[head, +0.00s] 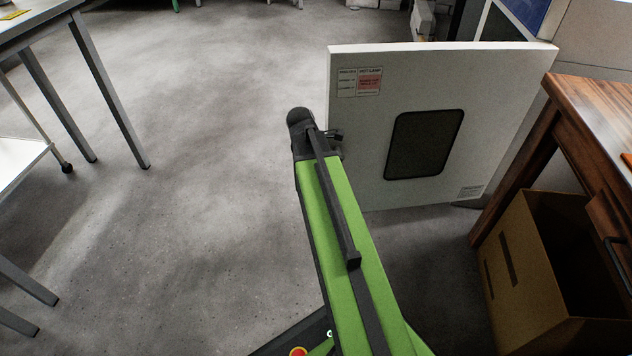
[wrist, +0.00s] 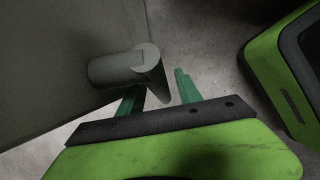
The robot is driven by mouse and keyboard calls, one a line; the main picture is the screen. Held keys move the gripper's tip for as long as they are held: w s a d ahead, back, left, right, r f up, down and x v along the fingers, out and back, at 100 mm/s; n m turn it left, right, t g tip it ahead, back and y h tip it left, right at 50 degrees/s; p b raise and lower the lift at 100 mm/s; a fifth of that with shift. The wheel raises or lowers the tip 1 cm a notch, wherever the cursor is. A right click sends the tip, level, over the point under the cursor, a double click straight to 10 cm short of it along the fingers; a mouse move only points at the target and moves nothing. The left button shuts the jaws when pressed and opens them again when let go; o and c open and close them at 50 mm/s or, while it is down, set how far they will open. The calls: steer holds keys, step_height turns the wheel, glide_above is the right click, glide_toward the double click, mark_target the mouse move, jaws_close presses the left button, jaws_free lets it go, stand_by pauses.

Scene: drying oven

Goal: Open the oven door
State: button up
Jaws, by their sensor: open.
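The oven door (head: 360,150) is a white panel with a dark rounded window and warning labels. In the head view it stands swung out into the room, with its free edge on the left. My gripper (wrist: 158,90) is open, with two green fingers apart. A grey cylindrical handle (wrist: 115,68) on the door's grey face (wrist: 55,60) is just beyond the fingers in the wrist view. Its end lies close to the gap between them; I cannot tell whether they touch. In the head view my arm mostly hides the gripper beside the door's left edge.
A wooden bench (head: 580,105) stands at the right with an open cardboard box (head: 510,265) beneath it. A metal-legged table (head: 95,75) and a white cart (head: 15,165) are at the left. The grey floor (head: 210,130) between is clear.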

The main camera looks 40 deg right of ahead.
steer(key=p+v, duration=1.6)
steer(key=v, duration=0.1)
steer(key=shift+r, duration=0.25)
steer(key=s+a+f+m+t+y, duration=0.15)
steer(key=a+m+y, duration=0.25)
steer(key=a+m, duration=1.45)
steer(key=a+r+n+p, duration=0.2)
steer(key=a+r+p, duration=0.1)
steer(key=r+p, duration=1.2)
steer(key=a+r+n+p, duration=0.3)
steer(key=r+p, duration=1.2)
steer(key=shift+w+a+p, duration=0.15)
steer(key=shift+w+p, duration=0.15)
steer(key=shift+p, duration=0.05)
